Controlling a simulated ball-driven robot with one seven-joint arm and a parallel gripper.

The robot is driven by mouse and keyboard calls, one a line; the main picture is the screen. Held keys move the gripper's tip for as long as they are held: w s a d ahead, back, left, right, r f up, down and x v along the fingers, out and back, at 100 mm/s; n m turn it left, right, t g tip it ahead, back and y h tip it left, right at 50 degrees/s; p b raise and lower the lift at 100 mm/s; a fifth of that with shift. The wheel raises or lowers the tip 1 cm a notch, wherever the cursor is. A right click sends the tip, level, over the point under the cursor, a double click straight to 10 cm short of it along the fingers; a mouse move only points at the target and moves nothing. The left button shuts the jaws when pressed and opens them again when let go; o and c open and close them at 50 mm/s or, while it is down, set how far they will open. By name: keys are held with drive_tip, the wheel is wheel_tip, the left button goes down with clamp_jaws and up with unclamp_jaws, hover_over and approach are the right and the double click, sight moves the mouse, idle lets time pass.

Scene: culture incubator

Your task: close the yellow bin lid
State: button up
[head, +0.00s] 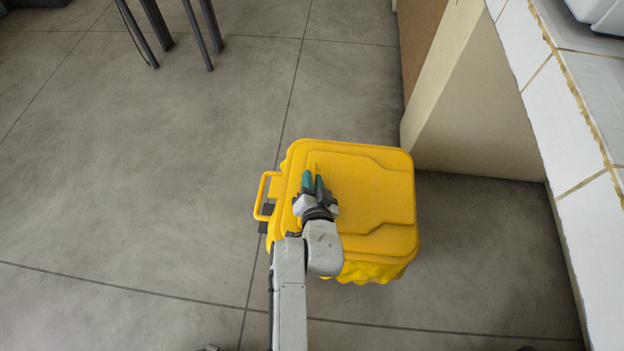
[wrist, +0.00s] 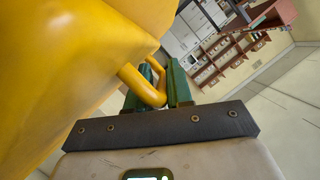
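The yellow bin (head: 375,272) stands on the floor right of centre in the head view, with crumpled yellow material showing below its lid. The yellow lid (head: 375,195) spans the bin's top there; its exact tilt is hard to judge from above. My gripper (head: 312,182) is over the lid's left half, its two green fingertips close together with a yellow ridge near them. In the wrist view a bent yellow bar (wrist: 138,84) juts from a large yellow surface and reaches between my gripper's fingers (wrist: 162,82). Whether they press on it cannot be told.
A loop handle (head: 264,195) sticks out on the bin's left side. A cream wall block (head: 475,115) stands behind right, and a white tiled counter (head: 570,120) runs along the right. Dark furniture legs (head: 175,25) are far left. The floor left of the bin is clear.

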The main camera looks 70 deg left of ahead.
drive_tip(key=shift+d+f, duration=0.1)
drive_tip(key=shift+f, duration=0.1)
drive_tip(key=v, duration=0.5)
drive_tip(key=p+v, duration=0.1)
drive_tip(key=v, duration=0.4)
drive_tip(key=shift+d+r+p, duration=0.25)
drive_tip(key=shift+r+p, duration=0.05)
